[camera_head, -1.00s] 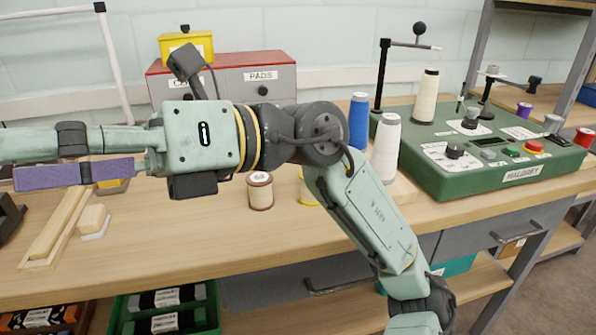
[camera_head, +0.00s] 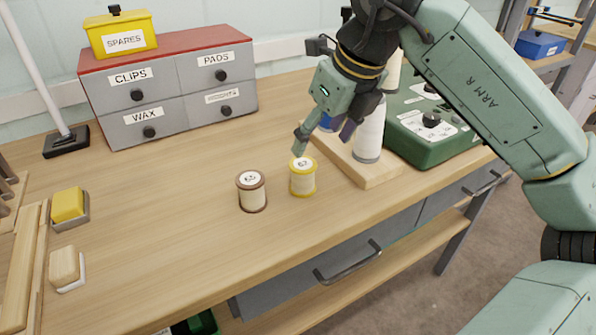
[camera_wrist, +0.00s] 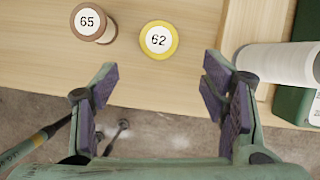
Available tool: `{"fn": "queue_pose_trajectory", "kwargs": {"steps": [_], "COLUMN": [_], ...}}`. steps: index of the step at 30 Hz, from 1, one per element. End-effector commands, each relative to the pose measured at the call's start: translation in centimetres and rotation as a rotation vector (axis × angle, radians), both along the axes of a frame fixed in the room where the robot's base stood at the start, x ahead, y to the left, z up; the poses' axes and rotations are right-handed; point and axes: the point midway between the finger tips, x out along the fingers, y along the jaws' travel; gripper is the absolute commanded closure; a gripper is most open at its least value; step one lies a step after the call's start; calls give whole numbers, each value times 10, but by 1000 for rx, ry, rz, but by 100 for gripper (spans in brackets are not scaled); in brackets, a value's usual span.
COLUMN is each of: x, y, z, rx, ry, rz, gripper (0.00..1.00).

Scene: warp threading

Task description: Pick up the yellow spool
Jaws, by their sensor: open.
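The yellow spool (camera_head: 302,178), cream thread between yellow rims, stands upright on the workbench (camera_head: 180,240). In the wrist view the yellow spool (camera_wrist: 158,40) shows its top, marked 62, beyond the fingertips and between their lines. My gripper (camera_head: 322,138) is just above and behind the spool in the head view, apart from it. In the wrist view my gripper (camera_wrist: 165,85) is open and empty, with purple pads. A brown-rimmed spool (camera_head: 251,191) stands just left of the yellow one; its top (camera_wrist: 87,22) is marked 65.
A wooden board (camera_head: 372,178) with a white cone (camera_head: 369,135) stands close on the right, by a green machine (camera_head: 430,150). A drawer cabinet (camera_head: 170,90) is at the back left.

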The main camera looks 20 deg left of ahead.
Motion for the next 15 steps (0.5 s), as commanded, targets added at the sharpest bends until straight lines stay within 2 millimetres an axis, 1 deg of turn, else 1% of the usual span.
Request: {"fn": "queue_pose_trajectory", "kwargs": {"steps": [3, 6, 13, 15], "x": [2, 5, 9, 11], "y": [8, 13, 21, 26], "z": [-19, -32, -47, -55], "rx": [2, 3, 4, 5], "ry": [4, 4, 4, 7], "rz": [6, 6, 8, 9], "gripper": [33, 33, 33, 33]}}
